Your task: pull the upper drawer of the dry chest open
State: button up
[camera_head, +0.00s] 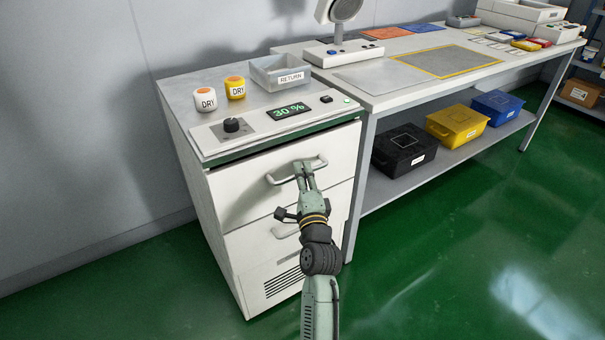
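The dry chest (180,105) is a white cabinet at the left of the workbench. Its upper drawer (245,185) has a pale front with a bar handle (280,180). A dark line runs along the top of this front; I cannot tell whether the drawer stands slightly out. My gripper (303,167) is at the handle, near its middle, with its fingers pointing at the drawer. The fingertips overlap the bar in the picture. I cannot tell whether they are closed on it. My gripper and arm hide part of the lower drawer (250,240) and its handle.
On the chest top stand white and yellow DRY jars (205,100) (235,88), a RETURN tray (268,76) and a knob (232,125) beside a 30 % display (289,111). The workbench (375,98) adjoins on the right, with bins below. Green floor in front is clear.

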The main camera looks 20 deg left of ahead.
grip_shut()
jog(key=shift+d, duration=0.1)
dwell(0.4)
